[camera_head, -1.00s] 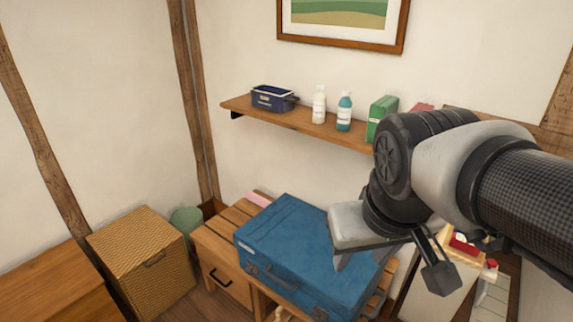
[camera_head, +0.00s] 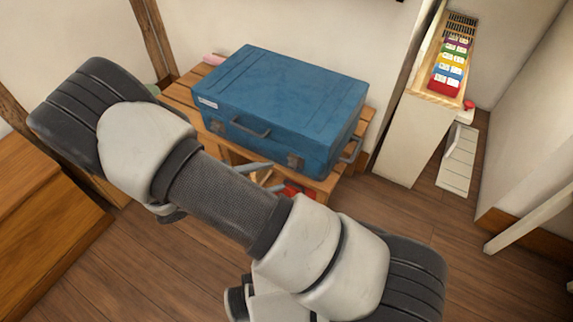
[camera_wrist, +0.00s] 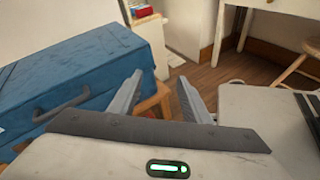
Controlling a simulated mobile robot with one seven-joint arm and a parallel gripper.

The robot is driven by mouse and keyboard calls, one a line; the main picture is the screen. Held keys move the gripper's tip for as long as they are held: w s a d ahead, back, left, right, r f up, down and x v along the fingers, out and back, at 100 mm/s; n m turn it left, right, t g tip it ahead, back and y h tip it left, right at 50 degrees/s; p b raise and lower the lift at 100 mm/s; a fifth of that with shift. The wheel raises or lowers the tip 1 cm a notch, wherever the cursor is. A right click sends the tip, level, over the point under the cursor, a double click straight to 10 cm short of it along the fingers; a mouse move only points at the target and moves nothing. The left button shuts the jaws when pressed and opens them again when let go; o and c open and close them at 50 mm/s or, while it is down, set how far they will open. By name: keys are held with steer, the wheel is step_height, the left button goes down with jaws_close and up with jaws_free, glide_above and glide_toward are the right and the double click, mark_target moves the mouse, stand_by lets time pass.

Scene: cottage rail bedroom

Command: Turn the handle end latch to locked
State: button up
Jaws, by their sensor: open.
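A blue case (camera_head: 285,95) lies flat on a slatted wooden bench. Its front face has a dark carry handle (camera_head: 250,128) with a metal latch on either side, one to the left (camera_head: 217,127) and one to the right (camera_head: 295,160). Another handle (camera_head: 350,150) is on its right end. I cannot tell how either latch is turned. The wrist view shows the case (camera_wrist: 75,75) at left with one handle (camera_wrist: 62,105). My gripper (camera_wrist: 160,77) is open and empty, to the right of the case, with no visible contact. In the head view my arm hides most of it.
The wooden bench (camera_head: 180,93) extends left of the case. A narrow white cabinet (camera_head: 405,140) stands to the right, with colourful boxes (camera_head: 450,60) on top. A wooden chest (camera_head: 45,220) is at left. Wooden floor (camera_head: 130,270) is open in front. A stool (camera_wrist: 297,65) shows in the wrist view.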

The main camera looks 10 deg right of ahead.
mark_target(291, 167)
steer(key=a+f+n+t+y+b, duration=0.3)
steer(key=f+n+t, duration=0.6)
steer(key=f, duration=0.8)
steer(key=shift+h, duration=0.7)
steer(key=b+x, duration=0.4)
steer(key=x, duration=1.3)
steer(key=shift+w+d+r, duration=0.1)
steer(key=shift+d, duration=0.15)
steer(key=c, duration=1)
